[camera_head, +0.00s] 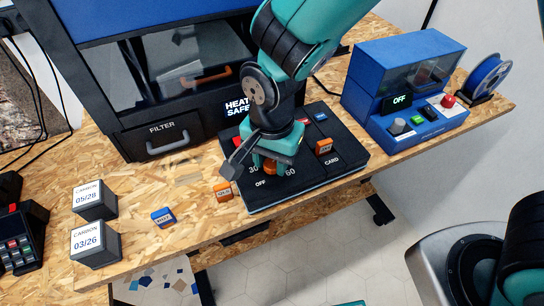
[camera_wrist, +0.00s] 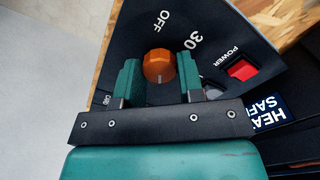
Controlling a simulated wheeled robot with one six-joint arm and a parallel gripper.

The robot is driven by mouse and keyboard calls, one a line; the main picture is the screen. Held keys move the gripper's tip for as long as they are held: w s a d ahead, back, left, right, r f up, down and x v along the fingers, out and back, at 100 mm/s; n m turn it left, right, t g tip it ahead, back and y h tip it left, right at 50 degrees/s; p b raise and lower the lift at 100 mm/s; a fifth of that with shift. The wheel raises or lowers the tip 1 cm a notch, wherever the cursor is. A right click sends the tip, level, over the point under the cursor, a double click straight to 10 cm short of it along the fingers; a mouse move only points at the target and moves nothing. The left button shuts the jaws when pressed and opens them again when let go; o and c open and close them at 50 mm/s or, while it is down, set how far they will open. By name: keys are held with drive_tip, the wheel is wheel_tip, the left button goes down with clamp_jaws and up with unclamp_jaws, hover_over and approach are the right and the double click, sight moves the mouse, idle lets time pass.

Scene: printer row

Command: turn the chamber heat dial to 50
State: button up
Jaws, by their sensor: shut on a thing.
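The chamber heat dial is an orange knob (camera_wrist: 159,64) on the black control panel (camera_head: 327,184). In the wrist view the labels OFF and 30 show beside it; the head view shows OFF, 30 and 60. My gripper (camera_wrist: 160,76) has its two green fingers on either side of the knob, shut on it. In the head view my gripper (camera_head: 268,160) hides most of the dial, with only a bit of orange showing. The marks between 30 and 60 are hidden, and I cannot tell where the dial points.
A red power switch (camera_wrist: 242,70) is close to my gripper. An orange card (camera_head: 324,146) stands on the panel's right. A HEAT SAFE sign (camera_head: 238,107) is behind.

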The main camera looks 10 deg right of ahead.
sight(272, 163)
drive_tip(key=shift+w+a+r, duration=0.1)
drive_tip(key=o, duration=0.9)
wheel_tip(272, 163, up, 17)
drive_tip(key=b, duration=0.2)
drive_tip(key=shift+r+b, duration=0.2)
drive_tip(key=shift+b, duration=0.15)
drive_tip(key=s+d+f+n+y, duration=0.1)
drive_tip(key=s+d+n, duration=0.2)
drive_tip(key=n, duration=0.1)
drive_tip(key=s+d+f+n+y+b, duration=0.1)
drive_tip(key=s+d+f+n, duration=0.1)
drive_tip(key=s+d+n, duration=0.1)
drive_tip(key=s+d+f+n+y+b, duration=0.1)
drive_tip(key=s+d+f+n+y, duration=0.1)
drive_tip(key=s+d+n, duration=0.2)
drive_tip(key=shift+s+f+n, duration=0.1)
drive_tip(key=shift+s+n, duration=0.1)
drive_tip(key=shift+n, duration=0.5)
drive_tip(key=shift+s+n, duration=0.15)
drive_tip(key=shift+n, duration=0.55)
